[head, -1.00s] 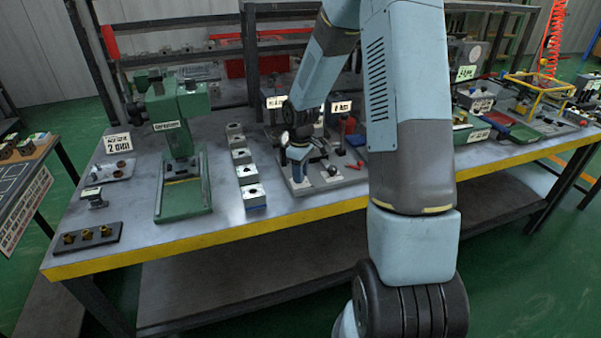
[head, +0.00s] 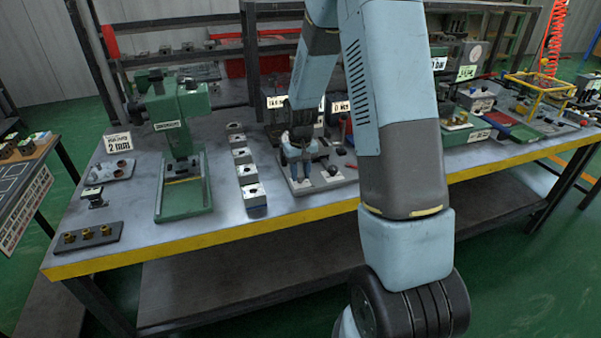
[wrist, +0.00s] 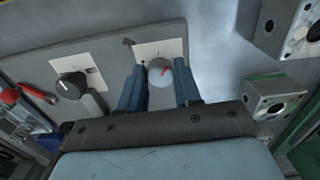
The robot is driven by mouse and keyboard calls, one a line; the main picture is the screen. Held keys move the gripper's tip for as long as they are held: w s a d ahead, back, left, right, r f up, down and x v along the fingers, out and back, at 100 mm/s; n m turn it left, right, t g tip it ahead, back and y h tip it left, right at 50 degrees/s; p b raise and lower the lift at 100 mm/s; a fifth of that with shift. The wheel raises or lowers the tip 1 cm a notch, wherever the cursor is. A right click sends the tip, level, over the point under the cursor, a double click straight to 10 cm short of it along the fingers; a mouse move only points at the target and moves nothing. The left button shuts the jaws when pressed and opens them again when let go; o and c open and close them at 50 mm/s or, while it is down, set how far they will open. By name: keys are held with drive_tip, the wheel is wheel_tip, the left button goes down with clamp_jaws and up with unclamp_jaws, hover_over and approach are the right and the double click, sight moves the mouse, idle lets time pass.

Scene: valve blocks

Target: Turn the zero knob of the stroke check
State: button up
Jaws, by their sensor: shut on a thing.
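In the wrist view, a round light grey knob (wrist: 160,73) with a red mark sits on a white label on a grey plate. My gripper (wrist: 160,82) has its two blue fingers on either side of this knob, shut on it. The red mark points up and to the right. A second, black knob (wrist: 71,86) with a white label is on the same plate to the left, apart from the fingers. In the head view, my gripper (head: 300,150) is low over the grey stroke check plate (head: 325,181), and the held knob is hidden there.
A row of metal valve blocks (head: 244,174) stands just left of the plate. A green press (head: 183,192) is farther left. A red-handled tool (wrist: 10,97) lies at the left in the wrist view. Small upright boxes with labels stand behind the plate.

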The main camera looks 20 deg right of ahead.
sight(301, 175)
drive_tip(key=shift+m, duration=0.3)
drive_tip(key=o, duration=1)
drive_tip(key=shift+o, duration=0.2)
wheel_tip(301, 175, up, 14)
drive_tip(key=shift+f, duration=0.15)
idle(0.4)
